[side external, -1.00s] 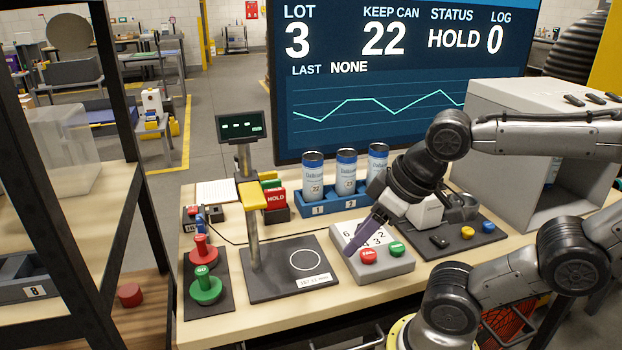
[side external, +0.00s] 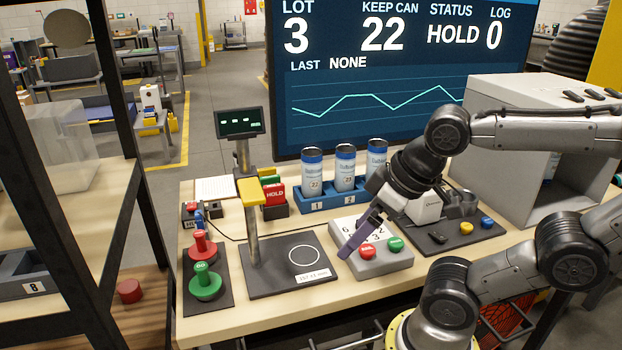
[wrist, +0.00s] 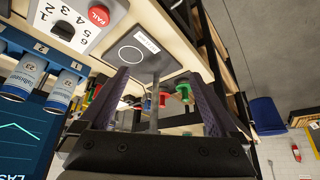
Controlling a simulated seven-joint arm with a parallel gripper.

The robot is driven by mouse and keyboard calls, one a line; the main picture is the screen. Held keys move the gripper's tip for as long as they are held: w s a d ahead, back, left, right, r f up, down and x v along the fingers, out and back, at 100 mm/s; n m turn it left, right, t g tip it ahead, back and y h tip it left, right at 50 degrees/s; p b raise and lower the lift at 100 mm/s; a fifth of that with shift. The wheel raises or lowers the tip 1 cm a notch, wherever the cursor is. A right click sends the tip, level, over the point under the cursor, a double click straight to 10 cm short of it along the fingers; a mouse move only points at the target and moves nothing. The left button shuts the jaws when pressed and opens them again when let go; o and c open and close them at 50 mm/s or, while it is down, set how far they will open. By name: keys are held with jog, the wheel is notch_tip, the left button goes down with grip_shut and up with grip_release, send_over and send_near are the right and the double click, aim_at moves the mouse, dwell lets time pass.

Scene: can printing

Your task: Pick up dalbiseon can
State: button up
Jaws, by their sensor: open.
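Three light blue and white cans with dark blue tops stand upright in a blue rack (side external: 330,204): a left can (side external: 312,173), a middle can (side external: 345,170) and a right can (side external: 376,162). The labels are too small to read surely, so I cannot tell which is the dalbiseon can. My gripper (side external: 358,236) hangs in front of and below the rack, over the grey button box. In the wrist view my gripper (wrist: 156,76) has its two purple fingers wide apart with nothing between them. Cans (wrist: 24,74) show at that view's left edge.
The grey button box (side external: 400,262) has red and green buttons. A dark plate with a white circle (side external: 283,280) lies to its left, with a post and small display (side external: 240,123). Red and green knobs (side external: 205,282) stand further left. A large screen (side external: 350,130) rises behind the rack.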

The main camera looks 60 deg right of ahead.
jog(key=w+d+r+n+g, duration=0.25)
jog(key=w+r+n, duration=0.55)
jog(key=r+n, duration=0.5)
jog(key=w+d+r+n, duration=0.3)
jog(key=w+d+n, duration=0.1)
jog(key=w+d, duration=0.6)
jog(key=g, duration=0.3)
send_over(312, 165)
jog(key=w+a, duration=0.2)
notch_tip(312, 165, down, 5)
jog(key=d+f, duration=0.4)
jog(key=d, duration=0.1)
jog(key=shift+m, duration=0.4)
jog(key=f, duration=1.4)
jog(key=shift+s+a, duration=0.1)
jog(key=shift+s, duration=0.2)
